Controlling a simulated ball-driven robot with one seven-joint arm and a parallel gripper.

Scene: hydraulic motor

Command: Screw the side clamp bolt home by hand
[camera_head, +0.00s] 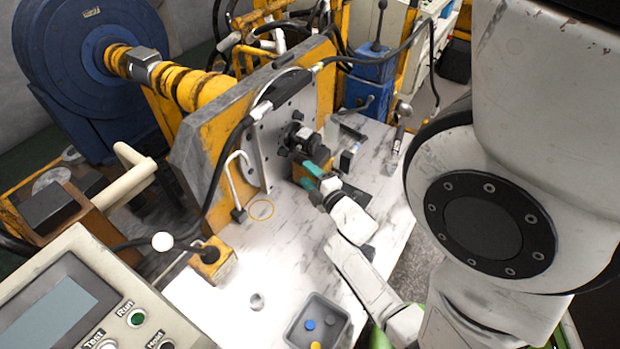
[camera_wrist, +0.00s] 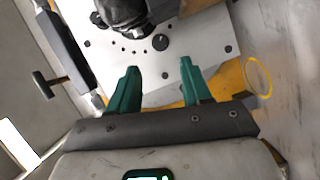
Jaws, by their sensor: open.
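My gripper (camera_head: 311,176) has two green fingers, spread apart with nothing between them in the wrist view (camera_wrist: 160,76). It is at the lower side of the dark motor (camera_head: 300,139), which is against a light metal plate (camera_head: 267,150). In the wrist view, the motor's dark body (camera_wrist: 122,12) is at the top, beyond the fingertips, and the plate (camera_wrist: 205,40) lies behind them. A black T-shaped handle (camera_wrist: 48,84) is at the left, outside the fingers; I cannot tell whether it is the side clamp bolt. No bolt is clearly recognisable in the head view.
A grey tray (camera_head: 292,335) with small blue and yellow pieces stands at the table's front. A yellow ring (camera_head: 262,219) marks the tabletop. A yellow block (camera_head: 212,262) with a white-knobbed lever and a control panel (camera_head: 60,300) are at left. Bare marble table (camera_head: 300,255) lies between.

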